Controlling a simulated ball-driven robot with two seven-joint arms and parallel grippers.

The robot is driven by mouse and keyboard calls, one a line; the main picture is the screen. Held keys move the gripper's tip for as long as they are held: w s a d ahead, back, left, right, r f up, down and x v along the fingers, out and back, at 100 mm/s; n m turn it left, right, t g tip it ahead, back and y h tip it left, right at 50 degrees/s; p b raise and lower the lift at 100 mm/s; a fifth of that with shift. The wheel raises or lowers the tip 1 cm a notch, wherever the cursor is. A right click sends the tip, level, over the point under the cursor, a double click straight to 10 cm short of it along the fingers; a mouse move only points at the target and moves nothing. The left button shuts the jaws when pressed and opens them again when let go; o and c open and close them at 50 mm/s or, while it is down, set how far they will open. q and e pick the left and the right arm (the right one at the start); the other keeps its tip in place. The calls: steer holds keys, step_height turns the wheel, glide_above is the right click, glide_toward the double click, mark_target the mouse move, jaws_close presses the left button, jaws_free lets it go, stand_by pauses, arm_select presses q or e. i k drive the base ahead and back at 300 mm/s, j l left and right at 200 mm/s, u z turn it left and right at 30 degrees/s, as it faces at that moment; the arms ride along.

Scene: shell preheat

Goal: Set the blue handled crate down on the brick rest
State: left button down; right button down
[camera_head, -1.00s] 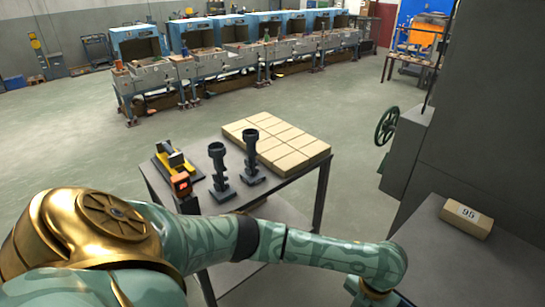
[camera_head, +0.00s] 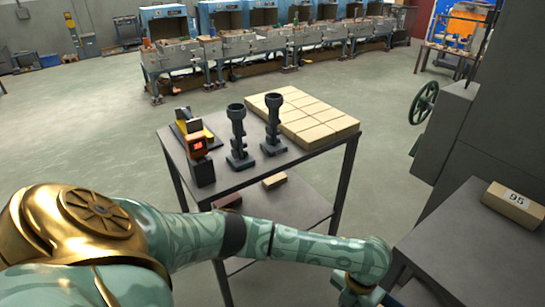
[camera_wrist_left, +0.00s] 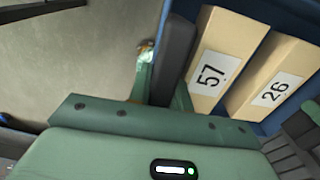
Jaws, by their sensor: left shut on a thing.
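My left gripper (camera_head: 354,290) is at the bottom edge of the head view, low and to the right of the table. In the left wrist view it is shut on the dark handle (camera_wrist_left: 173,55) of the blue handled crate (camera_wrist_left: 284,8). Inside the crate lie tan bricks marked 57 (camera_wrist_left: 222,62) and 26 (camera_wrist_left: 282,82). The crate is almost wholly out of the head view. The brick rest (camera_head: 305,120), a flat layer of tan bricks, lies at the table's far right, apart from the crate. My right gripper is not in view.
Two dark upright stands (camera_head: 272,128) and a yellow-and-black tool with an orange display (camera_head: 199,146) stand left of the bricks on the table (camera_head: 232,180). Its lower shelf holds loose bricks. A grey surface with a brick marked 95 (camera_head: 514,203) is at right.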

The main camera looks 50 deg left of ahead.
mark_target(297, 108)
steer(key=u, duration=2.8)
steer(key=i+j+u, duration=0.15)
steer(key=u, duration=0.3)
steer(key=i+u, duration=0.3)
steer(key=u, duration=0.2)
steer(key=i+z, duration=0.25)
steer(key=i, duration=0.45)
steer(key=i+j+z, duration=0.25)
steer(key=i, duration=0.45)
steer(key=i+l+z, duration=0.1)
steer(key=i+z, duration=0.15)
steer(key=i, duration=0.4)
steer(key=i+z, duration=0.25)
steer(key=i, duration=0.4)
steer(key=i+z, duration=0.15)
steer(key=i, duration=0.5)
steer(key=i+j+z, duration=0.15)
steer(key=i, duration=0.5)
steer(key=i+l+z, duration=0.1)
steer(key=i+z, duration=0.65)
steer(key=z, duration=0.15)
steer(key=i+j+z, duration=0.15)
steer(key=i+z, duration=0.25)
steer(key=i+l+z, duration=0.15)
steer(key=i+z, duration=1.1)
steer(key=k+j, duration=0.05)
